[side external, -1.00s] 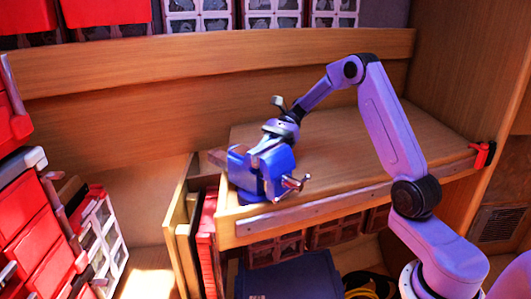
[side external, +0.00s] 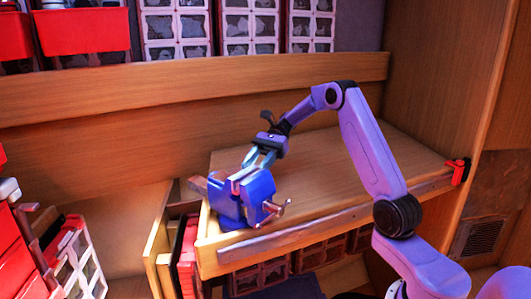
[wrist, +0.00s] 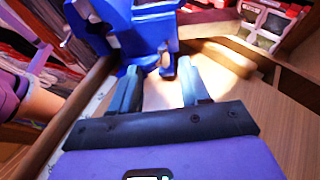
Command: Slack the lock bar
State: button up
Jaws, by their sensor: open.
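A blue vise (side external: 242,200) stands at the near left corner of the wooden bench, with a metal screw handle (side external: 275,208) on its right side. My gripper (side external: 254,165) is just above and behind the vise's top, pointing down at it. In the wrist view the two fingers of my gripper (wrist: 160,68) are apart with nothing held between them. The vise (wrist: 145,30) fills the top of that view, just beyond the fingertips. A small brownish piece (wrist: 167,66) shows low on it between the tips. I cannot tell which part is the lock bar.
The bench top (side external: 330,165) is bare to the right of the vise. A red clamp (side external: 458,171) sits at its far right end. Drawer cabinets (side external: 250,25) line the back, and red drawers (side external: 12,245) stand at the left. Boards lean left of the bench.

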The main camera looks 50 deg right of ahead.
jog(key=v, duration=0.6)
jog(key=shift+d+r, duration=0.15)
jog(key=c, duration=0.7)
jog(key=a+r+n+h, duration=0.1)
jog(key=a+n+h, duration=0.1)
jog(key=a+r+n+g+h, duration=0.1)
jog(key=a+n+h, duration=0.1)
jog(key=n+h, duration=0.1)
jog(key=w+a+r+n+h, duration=0.1)
jog(key=a+n+h, duration=0.1)
jog(key=a+n, duration=0.1)
jog(key=shift+r+g+h, duration=0.25)
jog(key=shift+g+h, duration=0.05)
jog(key=shift+h, duration=0.1)
grip_shut()
jog(key=w+a+r+n+t+h, duration=0.1)
jog(key=a+r+n+t+h, duration=0.2)
jog(key=r+n+h, duration=0.35)
notch_tip(320, 180, down, 12)
jog(key=s+a, duration=0.1)
jog(key=s, duration=0.1)
jog(key=shift+f+m+y, duration=0.15)
jog(key=shift+m+y, duration=0.2)
